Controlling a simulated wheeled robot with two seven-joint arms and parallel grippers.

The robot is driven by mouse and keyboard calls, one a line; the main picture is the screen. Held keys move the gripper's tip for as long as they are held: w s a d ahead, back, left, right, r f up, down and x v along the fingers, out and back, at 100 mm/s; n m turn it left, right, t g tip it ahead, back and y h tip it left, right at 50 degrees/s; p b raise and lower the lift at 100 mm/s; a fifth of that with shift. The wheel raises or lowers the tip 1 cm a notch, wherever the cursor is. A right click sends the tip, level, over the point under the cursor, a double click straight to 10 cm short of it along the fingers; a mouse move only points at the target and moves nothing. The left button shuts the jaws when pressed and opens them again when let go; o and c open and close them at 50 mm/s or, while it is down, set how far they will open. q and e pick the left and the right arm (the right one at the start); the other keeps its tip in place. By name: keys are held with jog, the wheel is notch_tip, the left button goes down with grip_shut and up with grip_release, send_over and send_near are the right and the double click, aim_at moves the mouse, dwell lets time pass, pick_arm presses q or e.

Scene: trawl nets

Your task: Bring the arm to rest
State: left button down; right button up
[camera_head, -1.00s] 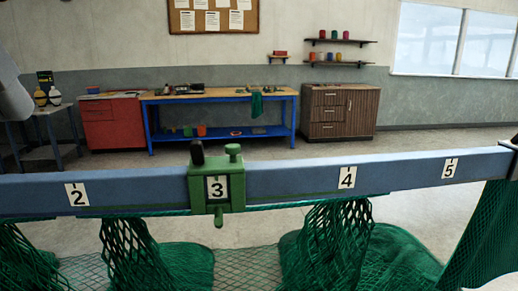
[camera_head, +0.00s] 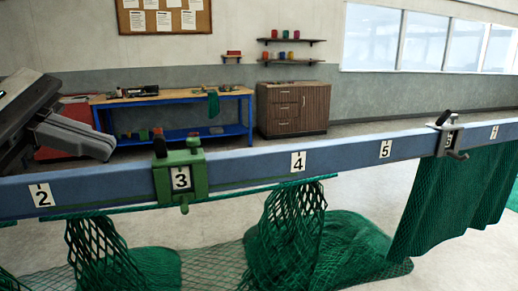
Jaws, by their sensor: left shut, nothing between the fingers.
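My left gripper (camera_head: 72,136) comes in from the left edge of the head view. It is dark grey, shut and empty, held above the blue beam near the number 2 label. It is apart from the green clamp (camera_head: 180,174) marked 3, which sits on the beam (camera_head: 240,163) to its right. My right gripper is not in view.
Green netting (camera_head: 290,235) hangs from the beam and lies heaped on the floor. A dark clamp (camera_head: 449,138) sits farther right on the beam. Behind stand a blue workbench (camera_head: 172,97), a red cabinet and a wooden cabinet (camera_head: 293,108). Open floor lies between.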

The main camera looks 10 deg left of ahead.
pick_arm(q)
jog(key=w+a+f+n+t+h, duration=0.1)
jog(key=w+a+f+n+t, duration=0.35)
jog(key=n, duration=0.45)
jog(key=w+a+f+n+t+h, duration=0.15)
jog(key=w+f+n+t, duration=0.3)
jog(key=f+n, duration=0.45)
notch_tip(320, 180, down, 17)
jog(key=n+t+y, duration=0.5)
jog(key=n+y, duration=0.4)
jog(key=n, duration=1)
jog(key=s+d+f+n+g+y, duration=0.1)
jog(key=s+d+f+n+g, duration=0.1)
jog(key=s+d+f+n, duration=0.2)
jog(key=s+d+f+n+g+y, duration=0.1)
jog(key=s+d+f+n+g, duration=0.2)
jog(key=f, duration=0.8)
jog(key=s+d+f+n+g+y, duration=0.2)
jog(key=s+d+f+n, duration=0.4)
jog(key=s+f+n, duration=0.1)
jog(key=shift+s+d+f+n+g, duration=0.25)
jog(key=shift+d+f+n+g, duration=0.2)
jog(key=shift+n, duration=0.75)
jog(key=shift+w, duration=0.1)
